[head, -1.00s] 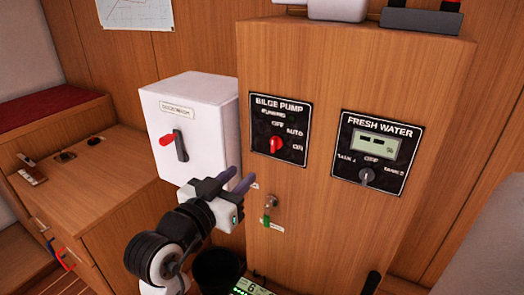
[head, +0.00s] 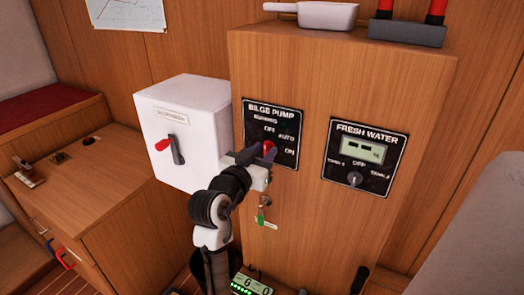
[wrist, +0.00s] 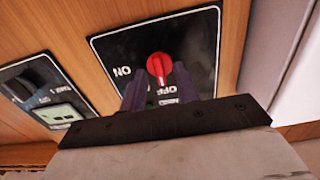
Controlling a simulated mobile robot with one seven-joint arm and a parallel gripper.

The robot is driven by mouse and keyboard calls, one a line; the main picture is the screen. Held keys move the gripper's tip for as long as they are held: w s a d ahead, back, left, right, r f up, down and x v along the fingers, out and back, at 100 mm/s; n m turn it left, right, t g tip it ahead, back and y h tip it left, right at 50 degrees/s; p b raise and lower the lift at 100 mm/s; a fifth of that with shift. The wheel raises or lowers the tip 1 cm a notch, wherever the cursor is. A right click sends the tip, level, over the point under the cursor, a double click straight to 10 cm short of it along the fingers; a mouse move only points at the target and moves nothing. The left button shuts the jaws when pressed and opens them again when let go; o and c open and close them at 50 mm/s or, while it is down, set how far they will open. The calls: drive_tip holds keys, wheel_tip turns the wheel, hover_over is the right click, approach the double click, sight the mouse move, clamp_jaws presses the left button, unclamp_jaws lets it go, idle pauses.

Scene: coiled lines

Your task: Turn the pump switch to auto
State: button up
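The pump switch is a red round knob (head: 267,146) on the black BILGE PUMP panel (head: 287,113), marked OFF, AUTO and ON. It also shows in the wrist view (wrist: 159,65), where the picture is turned over and the knob's white mark points toward OFF. My gripper (head: 264,154) is in front of the panel. In the wrist view its two dark fingers (wrist: 161,88) are apart and empty, one to each side of the knob's line. Whether they touch the knob I cannot tell.
A FRESH WATER panel (head: 362,160) with a grey knob is to the right. A white box (head: 180,105) with a red-tipped lever stands close on the left. A key with a green tag (head: 261,216) hangs below the bilge panel. A white pan-like thing (head: 312,14) lies on top.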

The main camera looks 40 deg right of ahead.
clamp_jaws()
drive_tip(key=shift+f+b, duration=0.1)
drive_tip(key=shift+b, duration=0.3)
drive_tip(key=m+b, duration=0.3)
drive_tip(key=shift+f+m+b, duration=0.15)
drive_tip(key=shift+m+b, duration=0.2)
drive_tip(key=shift+m, duration=0.05)
drive_tip(key=m+b, duration=0.4)
drive_tip(key=shift+s+m, duration=0.1)
drive_tip(key=shift+m, duration=0.3)
unclamp_jaws()
